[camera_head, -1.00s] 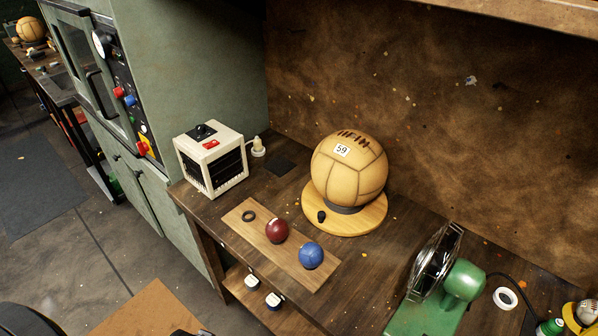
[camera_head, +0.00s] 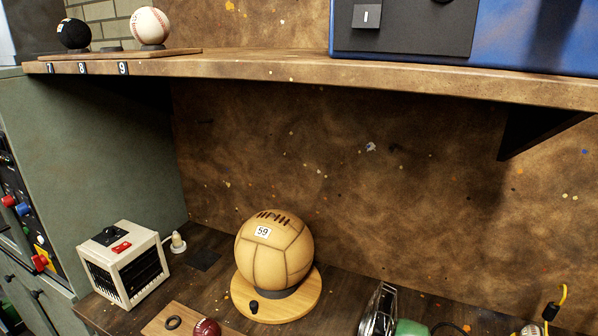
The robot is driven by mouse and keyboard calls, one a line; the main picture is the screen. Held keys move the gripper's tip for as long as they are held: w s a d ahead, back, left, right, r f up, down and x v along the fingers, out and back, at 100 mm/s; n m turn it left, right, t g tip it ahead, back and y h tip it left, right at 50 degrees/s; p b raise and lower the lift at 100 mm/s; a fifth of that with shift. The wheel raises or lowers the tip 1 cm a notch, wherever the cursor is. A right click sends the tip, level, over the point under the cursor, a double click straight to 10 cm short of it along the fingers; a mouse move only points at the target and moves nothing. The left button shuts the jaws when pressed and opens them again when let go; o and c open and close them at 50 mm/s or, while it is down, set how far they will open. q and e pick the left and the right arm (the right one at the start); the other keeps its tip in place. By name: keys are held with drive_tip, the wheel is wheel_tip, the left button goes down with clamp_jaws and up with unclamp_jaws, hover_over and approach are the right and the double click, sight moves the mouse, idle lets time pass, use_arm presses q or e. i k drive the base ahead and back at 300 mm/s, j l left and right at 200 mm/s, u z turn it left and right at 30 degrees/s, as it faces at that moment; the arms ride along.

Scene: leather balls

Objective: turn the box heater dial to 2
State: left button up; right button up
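The box heater (camera_head: 126,264) is a white box with a dark grille, standing at the left end of the workbench. On its top is a black plate with a dark dial (camera_head: 108,233), and a red switch (camera_head: 121,247) sits beside it. The dial's setting is too small to read. Neither of my grippers shows in the head view.
A tan leather ball (camera_head: 272,250) marked 59 rests on a round wooden stand (camera_head: 300,300) right of the heater. A red ball (camera_head: 207,328) lies in front. A shelf (camera_head: 290,72) overhangs the bench. A green cabinet (camera_head: 95,170) stands left.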

sight(110, 233)
drive_tip(key=u, duration=1.25)
